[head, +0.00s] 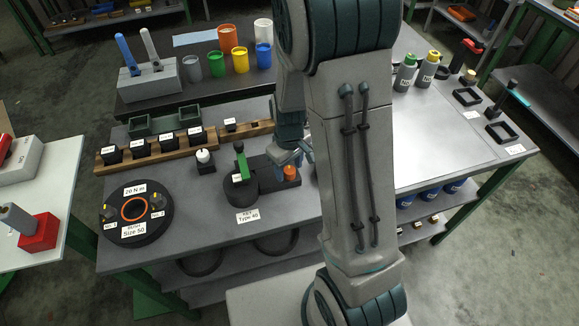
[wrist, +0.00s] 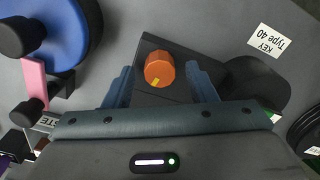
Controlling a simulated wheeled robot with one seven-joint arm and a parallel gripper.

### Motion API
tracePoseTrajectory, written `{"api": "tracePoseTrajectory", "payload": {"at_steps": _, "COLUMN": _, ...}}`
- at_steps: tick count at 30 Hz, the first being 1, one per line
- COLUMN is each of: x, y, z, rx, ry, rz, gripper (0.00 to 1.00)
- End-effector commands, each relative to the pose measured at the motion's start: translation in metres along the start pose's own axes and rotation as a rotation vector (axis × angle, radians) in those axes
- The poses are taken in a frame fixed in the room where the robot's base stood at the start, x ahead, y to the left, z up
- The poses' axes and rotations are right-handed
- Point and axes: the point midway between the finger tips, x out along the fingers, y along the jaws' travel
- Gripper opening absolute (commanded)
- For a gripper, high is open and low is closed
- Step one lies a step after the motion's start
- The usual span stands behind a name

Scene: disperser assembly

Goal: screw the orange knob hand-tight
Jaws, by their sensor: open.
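The orange knob (head: 291,172) stands upright on a black block (head: 265,178) beside a green-handled part (head: 240,163). In the wrist view the knob (wrist: 159,68) has a yellow mark on its edge nearest my palm. My gripper (head: 293,155) is over the knob, partly hidden by my arm in the head view. In the wrist view its blue fingers (wrist: 160,82) are spread to either side of the knob, with a gap showing on both sides. The fingers hold nothing.
A "KEY Type 40" label (head: 248,216) lies in front of the block. A round black fixture with an orange ring (head: 133,210) sits at the left. A wooden rail (head: 170,147) with black blocks is behind. The wrist view shows a blue round part (wrist: 55,35) nearby.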

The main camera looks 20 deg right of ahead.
Motion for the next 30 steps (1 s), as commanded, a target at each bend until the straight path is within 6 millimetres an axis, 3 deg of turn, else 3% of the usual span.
{"api": "tracePoseTrajectory", "payload": {"at_steps": 13, "x": 0.0094, "y": 0.0, "z": -0.0001, "rx": -0.001, "ry": 0.001, "rz": 0.001, "gripper": 0.51}}
{"api": "tracePoseTrajectory", "payload": {"at_steps": 18, "x": 0.0093, "y": 0.0, "z": -0.0001, "rx": -0.001, "ry": 0.001, "rz": 0.001, "gripper": 0.06}}
{"api": "tracePoseTrajectory", "payload": {"at_steps": 30, "x": 0.0094, "y": 0.0001, "z": -0.0002, "rx": 0.054, "ry": 0.001, "rz": 0.001, "gripper": 0.07}}
